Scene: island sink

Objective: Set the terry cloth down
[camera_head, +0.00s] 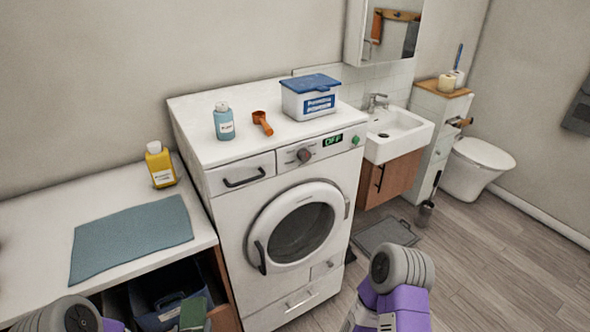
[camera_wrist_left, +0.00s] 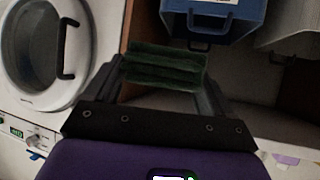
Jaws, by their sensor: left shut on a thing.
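A dark green folded cloth, which I take to be the terry cloth (camera_wrist_left: 165,68), is pinched between the fingers of my left gripper (camera_wrist_left: 166,74) in the left wrist view. The cloth also shows at the bottom of the head view (camera_head: 193,313), in front of the open cabinet under the counter. My left gripper is shut on it; the gripper itself is mostly below the head view's edge. The right arm shows at the lower right of the head view, but its gripper is out of frame.
A blue-grey mat (camera_head: 131,238) lies flat on the white counter (camera_head: 40,228), beside a yellow bottle (camera_head: 160,166). The washing machine (camera_head: 290,225) carries a blue bottle (camera_head: 223,122), an orange scoop (camera_head: 262,123) and a lidded box (camera_head: 310,97). A blue bin (camera_wrist_left: 212,18) stands inside the cabinet.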

